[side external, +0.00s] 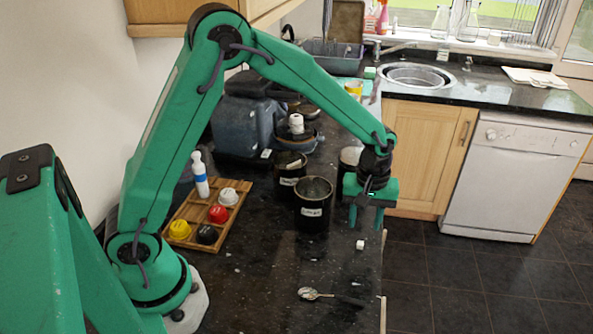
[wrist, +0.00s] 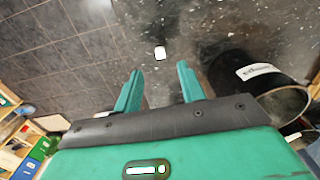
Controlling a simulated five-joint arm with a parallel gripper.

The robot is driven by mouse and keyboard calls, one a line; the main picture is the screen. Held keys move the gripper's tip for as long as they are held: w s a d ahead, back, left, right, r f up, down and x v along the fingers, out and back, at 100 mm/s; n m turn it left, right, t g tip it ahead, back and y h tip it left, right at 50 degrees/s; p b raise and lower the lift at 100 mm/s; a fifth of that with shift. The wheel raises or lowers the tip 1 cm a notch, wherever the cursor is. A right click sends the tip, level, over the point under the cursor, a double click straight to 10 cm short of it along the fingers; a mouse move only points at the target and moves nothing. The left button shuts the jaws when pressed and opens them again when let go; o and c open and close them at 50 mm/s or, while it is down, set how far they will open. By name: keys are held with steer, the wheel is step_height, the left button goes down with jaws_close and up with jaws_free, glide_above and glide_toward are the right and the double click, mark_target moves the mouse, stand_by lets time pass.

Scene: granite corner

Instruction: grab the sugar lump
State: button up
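The sugar lump (side external: 360,245) is a small white cube lying on the dark granite worktop, near its right edge. In the wrist view the sugar lump (wrist: 160,53) shows ahead of the fingertips, roughly in line with the gap between them. My gripper (side external: 367,222) is above the worktop, apart from the lump and a little beyond it in the side view. In the wrist view my gripper (wrist: 159,70) has its two green fingers spread with nothing between them.
A dark labelled jar (side external: 314,203) stands close to the left of my gripper; it also shows in the wrist view (wrist: 262,80). A spoon (side external: 312,294) lies nearer on the worktop. A wooden rack (side external: 186,213) with coloured capsules is at left. The worktop around the lump is clear.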

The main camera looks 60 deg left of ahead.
mark_target(361, 242)
steer(key=shift+f, duration=0.7)
steer(key=shift+f, duration=0.1)
steer(key=shift+f, duration=2.5)
steer(key=shift+c, duration=0.4)
jaws_close()
